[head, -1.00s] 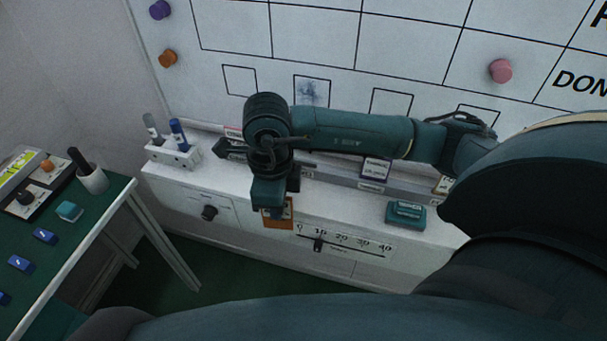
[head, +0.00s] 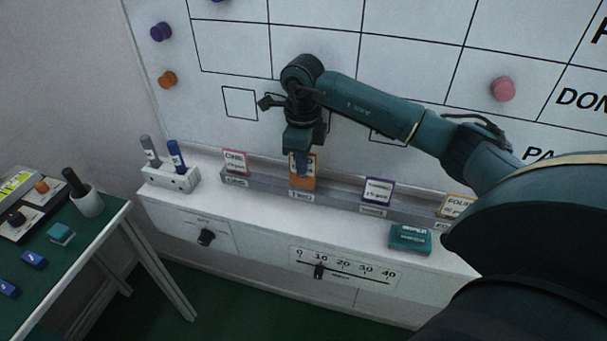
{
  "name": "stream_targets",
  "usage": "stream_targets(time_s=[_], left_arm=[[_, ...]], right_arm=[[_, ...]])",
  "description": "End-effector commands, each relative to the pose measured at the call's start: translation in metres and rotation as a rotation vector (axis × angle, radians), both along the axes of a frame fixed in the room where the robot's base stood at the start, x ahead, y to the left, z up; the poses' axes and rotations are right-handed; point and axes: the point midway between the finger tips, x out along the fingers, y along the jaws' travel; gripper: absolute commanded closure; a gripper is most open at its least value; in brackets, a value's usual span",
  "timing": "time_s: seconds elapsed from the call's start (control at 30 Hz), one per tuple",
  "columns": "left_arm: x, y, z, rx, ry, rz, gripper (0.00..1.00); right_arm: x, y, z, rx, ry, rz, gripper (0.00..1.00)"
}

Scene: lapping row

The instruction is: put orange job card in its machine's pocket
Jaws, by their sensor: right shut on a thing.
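The orange job card (head: 304,181) is upright in my right gripper (head: 302,165), which points down and is shut on its upper part. The card is at the second place of the grey pocket rail (head: 337,199), just above a white label that seems to read TWO (head: 301,196). Its lower edge meets the rail there; I cannot tell whether it is inside the pocket or just in front of it. The fingers hide part of the card's face. My left gripper is not in view.
Along the rail stand a red-edged card (head: 235,161) to the left, a purple-edged card (head: 378,190) and a yellow-edged card (head: 455,206) to the right. A marker holder (head: 171,179) and a green box (head: 410,238) sit on the ledge. The whiteboard (head: 232,47) rises behind.

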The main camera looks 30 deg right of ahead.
Motion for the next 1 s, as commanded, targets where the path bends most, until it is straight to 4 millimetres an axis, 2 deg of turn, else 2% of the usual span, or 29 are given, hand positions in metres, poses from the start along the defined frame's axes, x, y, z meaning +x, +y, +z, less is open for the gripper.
stream_targets(time_s=[0.13, 0.37, 0.53, 0.77, 0.8, 1.0], left_arm=[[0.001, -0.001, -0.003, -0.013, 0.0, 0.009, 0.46], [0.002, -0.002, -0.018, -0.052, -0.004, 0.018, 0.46], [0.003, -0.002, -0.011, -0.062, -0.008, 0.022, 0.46], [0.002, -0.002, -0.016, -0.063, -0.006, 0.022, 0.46], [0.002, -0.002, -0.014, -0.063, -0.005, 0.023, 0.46], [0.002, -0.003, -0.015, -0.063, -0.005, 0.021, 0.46]], right_arm=[[0.004, -0.004, -0.005, 0.001, 0.001, 0.0, 1.0], [0.003, -0.003, -0.037, 0.002, 0.001, 0.002, 1.0], [0.003, -0.004, -0.035, 0.0, 0.0, 0.001, 1.0], [0.003, -0.004, -0.039, 0.0, 0.0, 0.001, 1.0], [0.003, -0.004, -0.038, 0.0, 0.0, 0.001, 0.9], [0.003, -0.004, -0.038, -0.001, 0.001, 0.0, 0.74]])
